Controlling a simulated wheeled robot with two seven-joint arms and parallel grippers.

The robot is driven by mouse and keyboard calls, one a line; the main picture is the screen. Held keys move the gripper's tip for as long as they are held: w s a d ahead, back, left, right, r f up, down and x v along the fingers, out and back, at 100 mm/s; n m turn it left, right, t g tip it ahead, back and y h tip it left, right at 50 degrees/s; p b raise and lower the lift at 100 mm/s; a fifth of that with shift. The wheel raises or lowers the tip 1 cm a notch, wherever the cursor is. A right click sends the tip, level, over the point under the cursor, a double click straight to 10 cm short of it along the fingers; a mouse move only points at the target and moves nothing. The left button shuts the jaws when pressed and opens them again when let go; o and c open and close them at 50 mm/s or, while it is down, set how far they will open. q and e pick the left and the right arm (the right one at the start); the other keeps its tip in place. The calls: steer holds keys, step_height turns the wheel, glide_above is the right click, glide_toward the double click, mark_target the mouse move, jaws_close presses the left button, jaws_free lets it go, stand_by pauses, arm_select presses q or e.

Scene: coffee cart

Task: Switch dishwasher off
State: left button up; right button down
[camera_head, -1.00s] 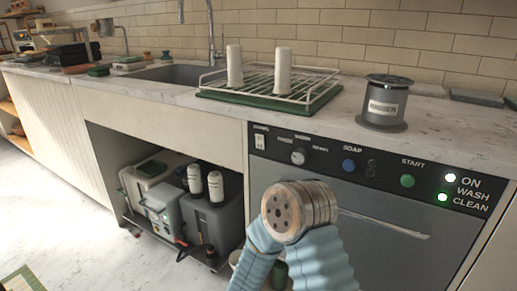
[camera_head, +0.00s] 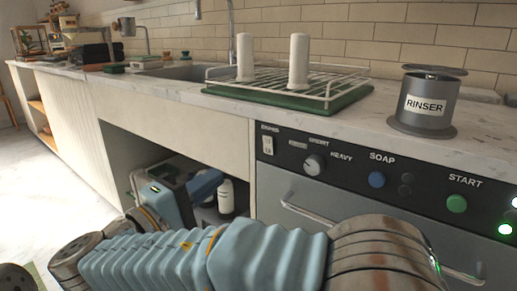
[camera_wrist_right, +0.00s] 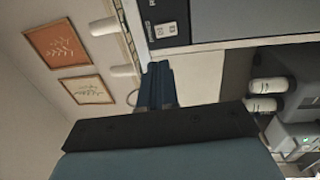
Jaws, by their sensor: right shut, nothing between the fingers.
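The dishwasher's dark control panel (camera_head: 330,165) runs under the counter edge. A small white rocker switch (camera_head: 267,146) sits at its left end; it also shows in the wrist view (camera_wrist_right: 171,28). Green lights (camera_head: 505,229) glow at the panel's right end. My right gripper (camera_head: 218,176) is in front of the open cabinet bay, left of and below the switch, apart from it. In the wrist view its blue fingers (camera_wrist_right: 158,68) are shut and empty, a little short of the panel. My left gripper is not in view.
The dishwasher door handle (camera_head: 330,221) runs below the panel, partly behind my arm. A grey rinser (camera_head: 424,104) and a wire rack on a green tray (camera_head: 235,93) stand on the counter.

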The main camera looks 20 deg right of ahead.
mark_target(267, 139)
steer(key=shift+d, duration=0.1)
steer(key=x, duration=1.4)
steer(key=shift+w+d+r+g+y+p, duration=0.1)
steer(key=shift+r+g+y+p, duration=0.15)
steer(key=shift+p, duration=0.2)
steer(key=shift+w+d+r+g+y+p, duration=0.15)
steer(key=shift+r+p, duration=0.15)
steer(key=shift+p, duration=0.15)
steer(key=shift+f, duration=0.25)
